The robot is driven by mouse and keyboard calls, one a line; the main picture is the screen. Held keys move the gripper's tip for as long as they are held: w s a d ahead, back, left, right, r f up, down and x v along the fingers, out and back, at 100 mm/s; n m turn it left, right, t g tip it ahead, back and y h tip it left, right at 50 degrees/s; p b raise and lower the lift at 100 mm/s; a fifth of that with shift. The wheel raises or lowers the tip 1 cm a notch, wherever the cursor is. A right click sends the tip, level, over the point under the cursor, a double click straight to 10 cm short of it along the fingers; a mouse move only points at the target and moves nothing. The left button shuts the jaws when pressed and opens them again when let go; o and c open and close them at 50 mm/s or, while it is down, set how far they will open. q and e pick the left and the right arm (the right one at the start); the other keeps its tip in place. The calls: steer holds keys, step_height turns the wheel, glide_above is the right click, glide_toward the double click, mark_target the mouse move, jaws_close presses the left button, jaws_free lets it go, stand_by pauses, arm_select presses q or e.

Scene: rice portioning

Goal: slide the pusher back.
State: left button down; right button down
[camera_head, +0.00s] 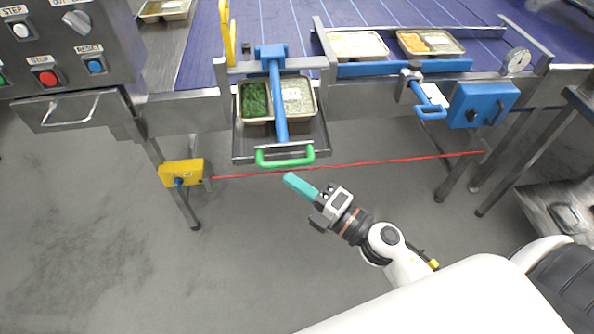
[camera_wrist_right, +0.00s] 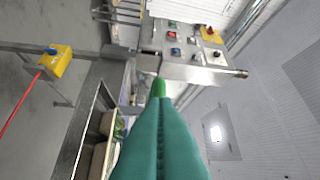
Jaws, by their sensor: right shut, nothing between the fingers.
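The pusher is a blue bar (camera_head: 278,95) with a green handle (camera_head: 285,155) at its near end. It reaches out over a tray (camera_head: 240,104) with green food and rice, on a metal shelf (camera_head: 245,157) at the conveyor's front. My right gripper (camera_head: 289,179) has teal fingers, shut and empty, just below the handle in the head view, apart from it there. In the right wrist view the shut fingers (camera_wrist_right: 160,110) point at a bit of the green handle (camera_wrist_right: 159,87); I cannot tell the gap. My left gripper is out of view.
A red cord (camera_head: 390,162) runs below the shelf from a yellow box (camera_head: 182,173). A control panel (camera_head: 62,45) stands at left. A second blue-handled pusher (camera_head: 431,110) and a blue box (camera_head: 482,105) are at right. The floor in front is clear.

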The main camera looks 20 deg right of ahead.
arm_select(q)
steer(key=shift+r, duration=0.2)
arm_select(e)
steer(key=shift+w+d+r, duration=0.1)
steer(key=shift+w+d, duration=0.1)
steer(key=shift+w, duration=0.25)
steer(key=shift+w, duration=0.1)
